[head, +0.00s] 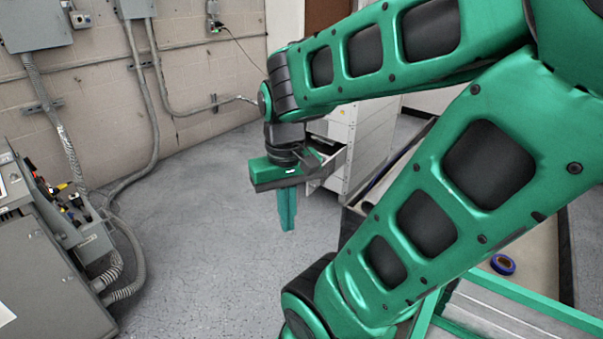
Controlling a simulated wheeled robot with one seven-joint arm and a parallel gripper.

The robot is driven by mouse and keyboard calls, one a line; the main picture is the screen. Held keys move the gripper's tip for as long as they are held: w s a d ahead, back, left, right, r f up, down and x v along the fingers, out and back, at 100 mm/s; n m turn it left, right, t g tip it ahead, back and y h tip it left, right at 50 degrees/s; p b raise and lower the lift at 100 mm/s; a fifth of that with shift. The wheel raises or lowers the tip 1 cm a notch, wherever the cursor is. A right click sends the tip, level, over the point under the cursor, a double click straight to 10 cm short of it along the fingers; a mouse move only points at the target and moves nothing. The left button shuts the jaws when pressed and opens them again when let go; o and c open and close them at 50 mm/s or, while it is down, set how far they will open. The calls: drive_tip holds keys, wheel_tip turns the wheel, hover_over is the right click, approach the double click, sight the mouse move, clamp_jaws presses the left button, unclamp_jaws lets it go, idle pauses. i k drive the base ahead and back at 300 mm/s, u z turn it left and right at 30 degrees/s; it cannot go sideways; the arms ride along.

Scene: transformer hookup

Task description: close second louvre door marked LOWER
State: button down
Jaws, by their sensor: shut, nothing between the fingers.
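My gripper (288,228) hangs in the middle of the head view with its green fingers pointing down. The fingers are together and hold nothing. It is above open floor, apart from everything around it. A grey cabinet (50,275) stands at the lower left, with cables and fittings on its upper part. I cannot make out any louvre door or the LOWER marking in this view. My arm covers much of the right side and may hide things there.
A white drawer cabinet (375,140) stands behind my gripper, with a drawer (328,165) pulled out. Grey conduits run along the block wall (190,85). A blue tape roll (503,264) lies on a surface at the right. The floor (195,230) between is clear.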

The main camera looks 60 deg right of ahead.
sight(330, 166)
drive_tip(key=u, duration=0.05)
drive_tip(key=i, duration=1.95)
drive_tip(key=z, duration=2)
